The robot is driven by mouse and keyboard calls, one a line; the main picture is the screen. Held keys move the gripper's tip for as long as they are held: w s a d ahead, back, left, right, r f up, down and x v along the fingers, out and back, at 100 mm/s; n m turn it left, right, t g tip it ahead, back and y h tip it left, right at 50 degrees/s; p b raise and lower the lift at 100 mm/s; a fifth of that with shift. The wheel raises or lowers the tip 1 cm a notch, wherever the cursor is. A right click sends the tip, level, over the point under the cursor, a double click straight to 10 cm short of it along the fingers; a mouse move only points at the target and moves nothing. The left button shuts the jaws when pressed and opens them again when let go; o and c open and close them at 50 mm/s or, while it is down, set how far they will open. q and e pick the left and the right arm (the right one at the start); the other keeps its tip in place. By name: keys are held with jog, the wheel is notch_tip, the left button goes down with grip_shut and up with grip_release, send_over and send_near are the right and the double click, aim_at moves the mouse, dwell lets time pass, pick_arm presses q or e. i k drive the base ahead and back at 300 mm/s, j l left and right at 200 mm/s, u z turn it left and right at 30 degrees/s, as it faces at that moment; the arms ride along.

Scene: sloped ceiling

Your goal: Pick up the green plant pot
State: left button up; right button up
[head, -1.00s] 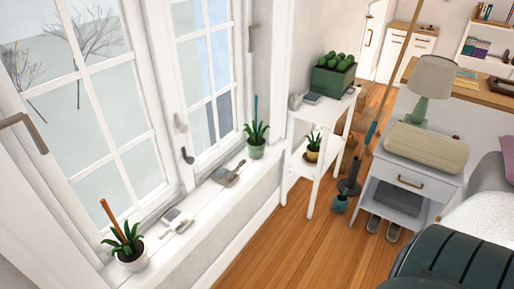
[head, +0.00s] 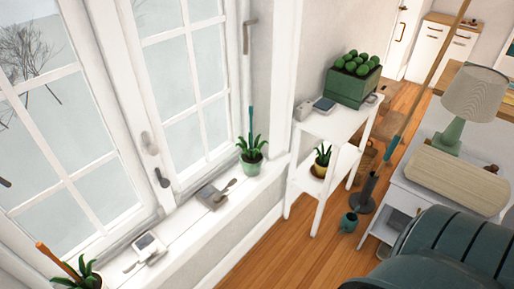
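A small pale green plant pot (head: 251,166) stands upright on the white windowsill, near its far end. It holds a spiky green plant and a thin teal stick. A larger dark green square planter (head: 347,91) with round green plants stands on top of the white shelf stand. A yellowish pot (head: 319,170) with a spiky plant sits on that stand's lower shelf. At the lower left, a pot (head: 90,283) with a spiky plant and an orange stick is cut off by the frame edge. Neither of my grippers is in view.
The windowsill (head: 178,232) also bears a small device (head: 148,246) and a grey dustpan-like item (head: 213,194). Right of the stand are a teal jug (head: 348,222) and a pale cabinet with a lamp (head: 473,101). Wooden floor (head: 290,250) lies clear between.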

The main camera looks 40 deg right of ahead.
aim_at(252, 162)
jog(key=i+l+u, duration=0.1)
jog(key=l, duration=0.65)
jog(key=i+l+u, duration=0.1)
jog(key=l, duration=0.6)
jog(key=i+l+u, duration=0.1)
jog(key=l, duration=0.65)
jog(key=i+l+u, duration=0.1)
jog(key=l, duration=0.7)
jog(key=i, duration=0.1)
